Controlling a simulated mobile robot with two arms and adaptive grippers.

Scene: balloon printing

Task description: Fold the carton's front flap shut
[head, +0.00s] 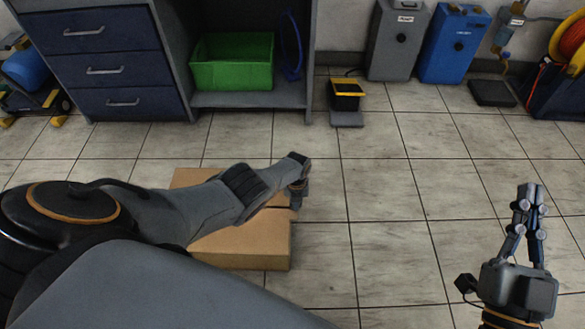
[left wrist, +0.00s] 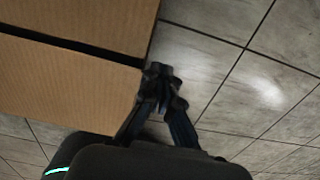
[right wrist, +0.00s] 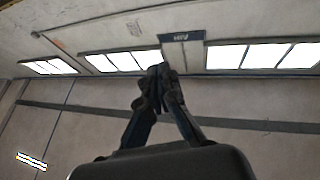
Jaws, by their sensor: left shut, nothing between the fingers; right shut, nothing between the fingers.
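The brown cardboard carton (head: 245,245) stands on the floor, partly hidden by my left arm. In the left wrist view two brown carton panels (left wrist: 60,85) show with a narrow dark gap between them. I cannot tell which panel is the front flap. My left gripper (head: 298,200) is shut and empty at the carton's right edge; in the left wrist view its fingertips (left wrist: 162,75) are beside the panel's edge. Whether they touch is unclear. My right gripper (head: 529,192) is shut and empty, raised over the floor at the right, pointing up, away from the carton.
A cabinet with blue drawers (head: 105,70) and a green bin (head: 232,62) on its lower shelf stands at the back. A yellow-black pedal-like device (head: 347,95), a grey unit (head: 397,45) and a blue unit (head: 452,45) are near the wall. Tiled floor right of the carton is clear.

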